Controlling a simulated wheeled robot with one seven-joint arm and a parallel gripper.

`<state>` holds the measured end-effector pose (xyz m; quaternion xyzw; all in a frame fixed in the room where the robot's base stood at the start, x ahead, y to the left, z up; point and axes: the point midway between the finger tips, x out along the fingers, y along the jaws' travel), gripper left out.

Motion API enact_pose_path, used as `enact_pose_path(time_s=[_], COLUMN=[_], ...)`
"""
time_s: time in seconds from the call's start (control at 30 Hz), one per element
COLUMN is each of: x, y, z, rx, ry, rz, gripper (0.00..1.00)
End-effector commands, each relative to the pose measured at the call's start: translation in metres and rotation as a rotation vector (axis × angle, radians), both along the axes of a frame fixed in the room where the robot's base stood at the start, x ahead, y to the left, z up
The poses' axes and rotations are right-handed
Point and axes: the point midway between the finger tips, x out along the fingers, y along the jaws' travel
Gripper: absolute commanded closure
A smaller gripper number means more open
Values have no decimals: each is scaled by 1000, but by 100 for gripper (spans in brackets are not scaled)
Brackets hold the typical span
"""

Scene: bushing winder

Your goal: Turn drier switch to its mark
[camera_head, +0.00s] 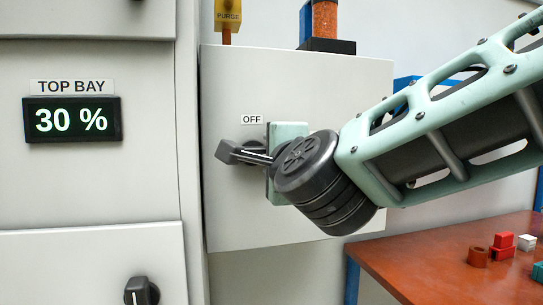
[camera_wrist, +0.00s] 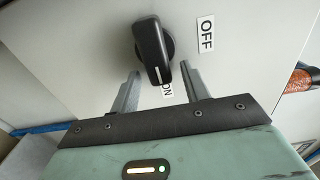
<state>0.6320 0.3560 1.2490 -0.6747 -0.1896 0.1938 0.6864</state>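The drier switch is a black rotary knob (camera_wrist: 152,48) on a pale panel. Its white line points down the wrist view at the ON label (camera_wrist: 167,89), which is partly covered by the handle. The OFF label (camera_wrist: 205,34) lies to the right there; in the head view the OFF label (camera_head: 252,119) is above the knob (camera_head: 232,152). My gripper (camera_wrist: 159,71) is open, its two grey fingers on either side of the handle's end, with gaps visible. In the head view my gripper (camera_head: 257,154) reaches the knob from the right and hides the ON label.
A cabinet at left carries a TOP BAY display (camera_head: 72,119) reading 30 % and another black knob (camera_head: 141,291). A red-brown table (camera_head: 430,262) with small blocks is at lower right.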

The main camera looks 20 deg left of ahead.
Motion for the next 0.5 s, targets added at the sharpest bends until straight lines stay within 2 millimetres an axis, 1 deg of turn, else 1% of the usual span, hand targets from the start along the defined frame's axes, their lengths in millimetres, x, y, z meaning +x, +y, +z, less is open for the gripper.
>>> enact_pose_path(time_s=[0.3, 0.37, 0.5], x=[-2, -7, -25], y=[-1, -3, -15], z=[0, 1, 0], rx=[-1, -1, -2], ry=[-2, -3, -5], rz=[1, 1, 2], gripper=[55, 55, 55])
